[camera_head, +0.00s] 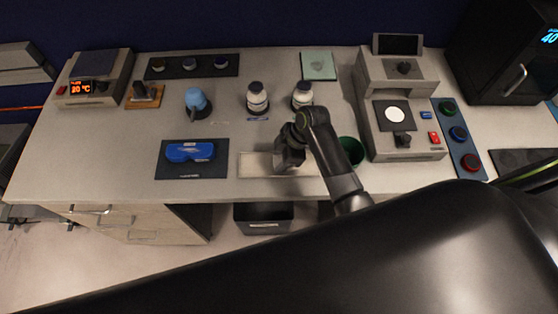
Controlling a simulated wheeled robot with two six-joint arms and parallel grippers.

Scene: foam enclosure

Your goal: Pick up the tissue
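My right gripper (289,161) points down over a pale rectangular mat (252,166) near the table's front edge. The gripper and its wrist cover the mat's right part. I cannot tell whether its fingers are open or shut, or whether anything is between them. No tissue shows clearly; one on the mat could be hidden by the gripper. A pale green square sheet (319,65) lies at the back of the table, and I cannot tell what it is. My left gripper is not in view.
A blue object on a dark mat (190,151) lies left. A balance-like device (400,110) stands right.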

